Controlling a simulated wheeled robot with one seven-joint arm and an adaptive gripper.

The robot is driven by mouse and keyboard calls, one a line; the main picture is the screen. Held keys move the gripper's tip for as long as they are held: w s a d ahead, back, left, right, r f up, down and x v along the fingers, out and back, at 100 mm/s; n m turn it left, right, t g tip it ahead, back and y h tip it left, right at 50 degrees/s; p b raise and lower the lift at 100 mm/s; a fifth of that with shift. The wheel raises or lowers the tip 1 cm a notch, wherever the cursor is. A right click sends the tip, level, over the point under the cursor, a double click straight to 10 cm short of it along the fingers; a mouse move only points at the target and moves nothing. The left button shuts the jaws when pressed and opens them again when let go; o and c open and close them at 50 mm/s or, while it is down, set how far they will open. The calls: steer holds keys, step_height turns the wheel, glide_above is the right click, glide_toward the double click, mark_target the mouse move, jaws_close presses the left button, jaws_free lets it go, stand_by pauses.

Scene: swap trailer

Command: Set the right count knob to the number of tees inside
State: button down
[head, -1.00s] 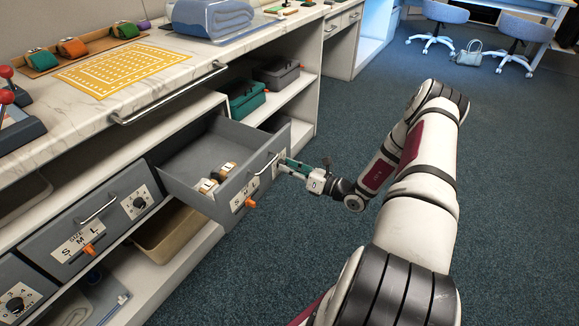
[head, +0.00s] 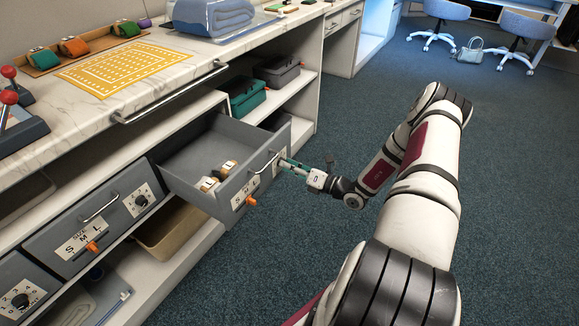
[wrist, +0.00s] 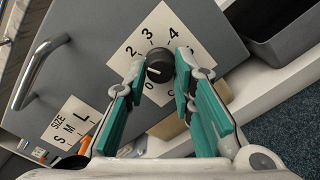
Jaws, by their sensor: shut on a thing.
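The right count knob (wrist: 158,68) is a round black dial on a white plate in the wrist view. Its white mark points left, between the printed 0 and 2; a finger hides the plate there. My gripper (wrist: 162,70) has its green fingers closed around the knob. In the head view my gripper (head: 284,162) is at the front of the open grey drawer (head: 190,152), and the knob is hidden. Two rolled tees (head: 208,184) (head: 228,167), pale with brownish bands, lie inside the drawer near its front.
The drawer's handle (head: 267,162) and orange size lever (head: 251,200) are on the same front, left of my gripper. A closed drawer (head: 65,232) with its own knob (head: 141,201) is at left. The countertop (head: 175,75) is above. Open carpet (head: 330,90) is at right.

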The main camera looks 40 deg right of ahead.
steer(key=c, duration=1.3)
jaws_free()
steer(key=shift+c, duration=0.2)
steer(key=shift+s, duration=0.1)
steer(key=v, duration=1.1)
steer(key=shift+s+d, duration=0.15)
steer(key=shift+s, duration=0.25)
